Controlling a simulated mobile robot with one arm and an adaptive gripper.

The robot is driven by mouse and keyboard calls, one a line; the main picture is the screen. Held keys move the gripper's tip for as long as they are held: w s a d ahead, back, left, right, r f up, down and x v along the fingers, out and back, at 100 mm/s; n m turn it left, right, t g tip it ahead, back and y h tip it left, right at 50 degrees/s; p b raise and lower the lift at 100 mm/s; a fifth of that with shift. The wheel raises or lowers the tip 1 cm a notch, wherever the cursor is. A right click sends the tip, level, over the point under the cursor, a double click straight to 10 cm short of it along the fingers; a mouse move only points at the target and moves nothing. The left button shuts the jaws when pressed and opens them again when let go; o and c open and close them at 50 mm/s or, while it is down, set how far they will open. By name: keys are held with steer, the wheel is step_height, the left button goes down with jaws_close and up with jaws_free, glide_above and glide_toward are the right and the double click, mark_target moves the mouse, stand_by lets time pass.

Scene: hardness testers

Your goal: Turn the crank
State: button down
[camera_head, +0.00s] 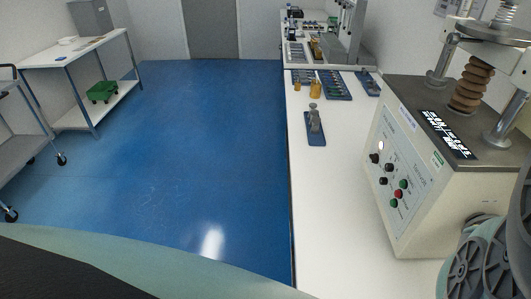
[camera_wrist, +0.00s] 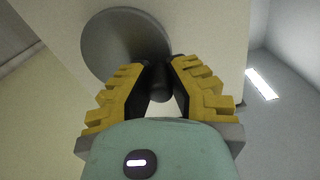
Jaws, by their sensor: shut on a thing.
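The crank shows in the wrist view as a round dark grey disc (camera_wrist: 112,38) on a pale machine wall. Its dark crank handle (camera_wrist: 158,88) sticks out toward me. My gripper (camera_wrist: 160,68), with yellow ribbed fingers and dark tips, is shut on the handle, one finger on each side. The fingertips hide part of the handle and overlap the disc's lower right edge. In the head view, the hardness tester (camera_head: 408,205) stands on the right of the bench, with a control panel on its side. The crank cannot be made out there.
The white bench (camera_head: 335,215) runs away from me, with a small blue stand (camera_head: 315,130) and trays (camera_head: 335,85) on it. A white table (camera_head: 75,52) and a grey cart (camera_head: 22,112) stand at the left. The blue floor (camera_head: 190,150) between is clear.

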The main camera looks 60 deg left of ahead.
steer(key=c, duration=0.9)
jaws_free()
steer(key=shift+o, duration=0.2)
steer(key=v, duration=1.2)
steer(key=shift+w+r, duration=0.1)
steer(key=shift+a, duration=0.1)
